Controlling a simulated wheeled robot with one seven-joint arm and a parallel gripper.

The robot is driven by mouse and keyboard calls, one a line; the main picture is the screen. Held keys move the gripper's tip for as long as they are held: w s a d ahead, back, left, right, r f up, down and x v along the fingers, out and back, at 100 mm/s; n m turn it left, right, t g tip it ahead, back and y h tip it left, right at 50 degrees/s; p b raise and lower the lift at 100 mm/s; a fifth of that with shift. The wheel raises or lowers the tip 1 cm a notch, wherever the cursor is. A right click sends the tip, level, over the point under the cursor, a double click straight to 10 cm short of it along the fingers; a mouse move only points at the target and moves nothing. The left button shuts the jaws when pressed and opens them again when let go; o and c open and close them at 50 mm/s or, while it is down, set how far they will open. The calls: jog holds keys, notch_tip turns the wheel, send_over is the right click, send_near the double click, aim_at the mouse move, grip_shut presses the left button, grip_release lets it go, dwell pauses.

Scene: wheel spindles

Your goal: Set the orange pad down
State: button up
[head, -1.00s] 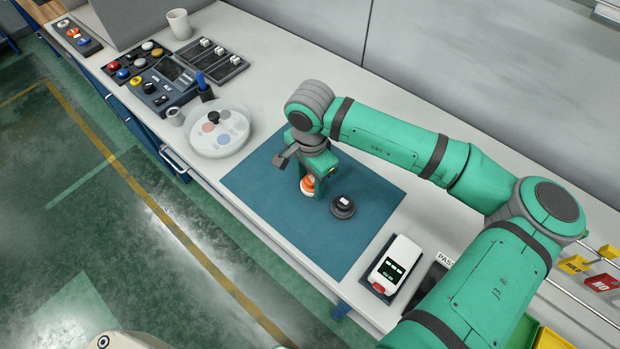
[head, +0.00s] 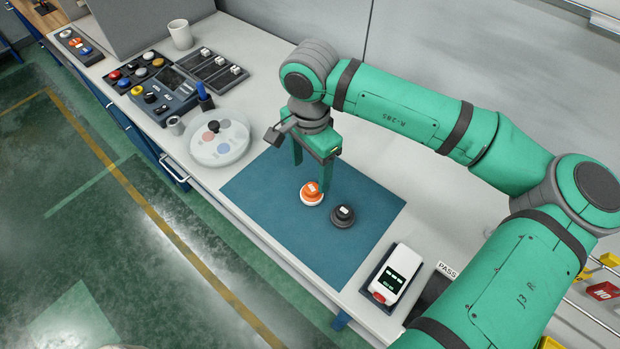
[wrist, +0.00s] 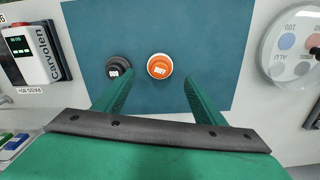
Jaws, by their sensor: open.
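The orange pad (head: 311,192), a round piece with a white label and pale base, sits on the blue mat (head: 262,190). It also shows in the wrist view (wrist: 160,67). A dark grey pad (head: 343,215) sits close beside it, to the right in the head view and to the left in the wrist view (wrist: 118,70). My gripper (head: 310,172) is open and empty above the mat, its fingers raised clear of the orange pad. In the wrist view its fingers (wrist: 150,88) are spread wide, with the orange pad lying ahead between their lines.
A white round dial tray (head: 222,150) with coloured discs stands left of the mat. A white handheld device (head: 391,276) lies to the right. Button panels (head: 143,72) and a white cup (head: 180,34) stand at the far left. The mat's near part is clear.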

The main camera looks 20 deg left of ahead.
jog(key=shift+a+r, duration=0.1)
jog(key=shift+r, duration=1.3)
